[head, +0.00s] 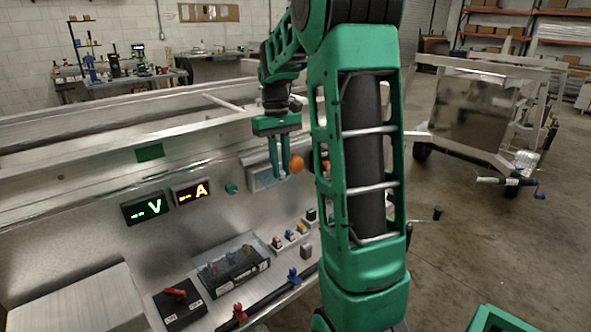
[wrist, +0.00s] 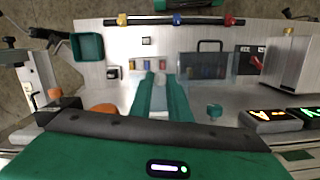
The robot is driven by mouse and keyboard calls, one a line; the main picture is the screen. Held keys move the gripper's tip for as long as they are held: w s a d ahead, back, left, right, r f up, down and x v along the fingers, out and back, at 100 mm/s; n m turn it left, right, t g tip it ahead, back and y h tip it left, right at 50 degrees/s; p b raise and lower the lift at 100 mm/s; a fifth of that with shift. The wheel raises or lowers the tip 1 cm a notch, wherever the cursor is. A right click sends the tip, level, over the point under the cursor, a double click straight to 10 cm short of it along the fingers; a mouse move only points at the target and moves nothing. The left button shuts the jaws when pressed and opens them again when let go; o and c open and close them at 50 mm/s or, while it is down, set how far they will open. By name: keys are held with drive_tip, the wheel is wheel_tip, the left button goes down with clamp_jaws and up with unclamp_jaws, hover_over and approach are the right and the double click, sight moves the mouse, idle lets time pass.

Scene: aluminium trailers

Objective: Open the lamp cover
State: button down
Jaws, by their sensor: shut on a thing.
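My gripper (head: 281,173) reaches down in front of the metal panel, its two green fingers close together. In the wrist view my gripper (wrist: 162,77) is shut on a small pale part between its fingers. That part seems to belong to the lamp cover (head: 258,181), a grey rectangular piece on the panel behind the fingers. The fingers hide much of it, so I cannot tell how far it is raised. An orange dome (head: 297,164) sits just right of the fingers; it also shows in the wrist view (wrist: 103,109).
A teal knob (head: 231,188) and lit V (head: 148,207) and A (head: 191,192) displays are left of the gripper. Below are a clear-covered box (head: 232,265), a black box with red switch (head: 181,301) and several small coloured switches (head: 290,236).

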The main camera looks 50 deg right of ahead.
drive_tip(key=shift+w+r+g, duration=0.4)
drive_tip(key=shift+r+g, duration=0.1)
drive_tip(key=shift+g, duration=0.3)
drive_tip(key=c, duration=1.7)
unclamp_jaws()
drive_tip(key=shift+o, duration=0.2)
drive_tip(key=shift+r, duration=0.1)
drive_tip(key=v, duration=1)
drive_tip(key=shift+w+d+r, duration=0.2)
drive_tip(key=shift+w+r, duration=0.05)
drive_tip(key=shift+w, duration=0.05)
